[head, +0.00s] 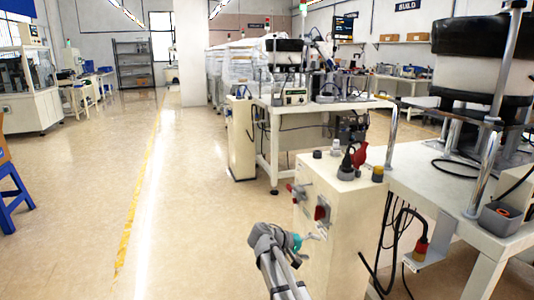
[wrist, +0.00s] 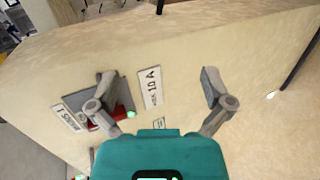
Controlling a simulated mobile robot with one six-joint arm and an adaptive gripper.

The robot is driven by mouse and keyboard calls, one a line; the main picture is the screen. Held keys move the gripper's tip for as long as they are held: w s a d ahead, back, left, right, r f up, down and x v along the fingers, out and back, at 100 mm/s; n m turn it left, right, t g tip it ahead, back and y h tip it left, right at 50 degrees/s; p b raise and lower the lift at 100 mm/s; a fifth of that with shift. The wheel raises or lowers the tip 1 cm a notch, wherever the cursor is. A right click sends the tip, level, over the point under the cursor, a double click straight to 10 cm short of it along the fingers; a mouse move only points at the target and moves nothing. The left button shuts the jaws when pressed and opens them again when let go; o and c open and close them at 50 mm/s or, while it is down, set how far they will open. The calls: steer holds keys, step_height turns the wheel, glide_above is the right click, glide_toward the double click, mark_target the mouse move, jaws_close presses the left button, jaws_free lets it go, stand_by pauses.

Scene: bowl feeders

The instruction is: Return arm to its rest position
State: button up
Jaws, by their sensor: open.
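My gripper (head: 316,234) is in front of a cream control cabinet (head: 345,245) in the head view, at the end of my grey arm. In the wrist view my gripper (wrist: 160,84) has its two grey fingers spread wide, with nothing between them but the cabinet face behind. A red switch (head: 322,209) on a grey plate sits on the cabinet's face, just above my gripper in the head view. In the wrist view the red part (wrist: 122,112) is partly hidden behind the left finger. I cannot tell whether that finger touches it.
A white label (wrist: 151,88) reading "10 A" is on the cabinet face. Plugs, including a red one (head: 359,156), stand on the cabinet top. A bench (head: 440,190) with a bowl feeder is at right, cables hanging below.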

steer(key=shift+s+d+f+m+g+y+p, duration=0.65)
steer(key=shift+s+f+y, duration=1.2)
steer(key=shift+s+y, duration=2.15)
steer(key=shift+s+d+f+m+g+y+p, duration=0.65)
steer(key=shift+s+f+y, duration=1.45)
steer(key=shift+s, duration=3.6)
step_height(320, 180, up, 38)
steer(key=p, duration=3.8)
steer(key=shift+w+a+r, duration=0.15)
steer(key=shift+a+r, duration=0.1)
